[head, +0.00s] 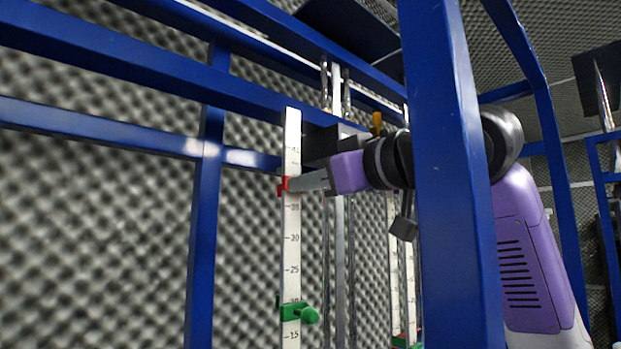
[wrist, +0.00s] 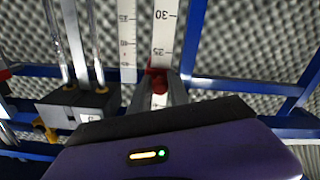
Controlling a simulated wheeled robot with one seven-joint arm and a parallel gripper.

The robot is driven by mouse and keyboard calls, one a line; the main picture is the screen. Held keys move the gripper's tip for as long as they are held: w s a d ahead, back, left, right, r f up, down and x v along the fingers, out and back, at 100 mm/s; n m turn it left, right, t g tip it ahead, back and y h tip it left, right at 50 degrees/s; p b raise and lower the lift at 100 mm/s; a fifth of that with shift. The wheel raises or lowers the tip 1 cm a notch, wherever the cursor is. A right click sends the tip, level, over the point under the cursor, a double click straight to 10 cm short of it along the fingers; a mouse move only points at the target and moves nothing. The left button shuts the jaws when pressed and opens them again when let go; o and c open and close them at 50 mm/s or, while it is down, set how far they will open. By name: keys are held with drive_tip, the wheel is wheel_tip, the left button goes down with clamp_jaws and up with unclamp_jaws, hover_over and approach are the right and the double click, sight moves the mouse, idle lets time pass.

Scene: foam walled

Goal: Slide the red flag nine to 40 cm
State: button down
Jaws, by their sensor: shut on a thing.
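The red flag (head: 283,187) sits on the nearest white upright scale (head: 292,255). It is above the 35 mark and covers the place around 40; its exact reading cannot be made out. My gripper (head: 290,185) reaches in from the right and is shut on the flag. In the wrist view the same flag (wrist: 158,81) lies between the two grey fingers (wrist: 159,92), past the 35 mark of the scale (wrist: 163,35), which shows upside down. No number nine can be read on the flag or scale.
A green flag (head: 298,312) sits lower on the same scale, near 20. Other scales (head: 411,285) and metal rods (head: 338,240) stand behind to the right. A blue frame post (head: 450,180) crosses in front of my arm. Blue beams (head: 150,75) run above; foam walls surround.

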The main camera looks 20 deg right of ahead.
drive_tip(key=c, duration=1.2)
unclamp_jaws()
drive_tip(key=shift+c, duration=0.2)
drive_tip(key=shift+s, duration=0.15)
drive_tip(key=b+v, duration=0.2)
drive_tip(key=v, duration=0.5)
drive_tip(key=shift+s+b, duration=0.25)
drive_tip(key=shift+b, duration=0.15)
drive_tip(key=shift+d, duration=0.15)
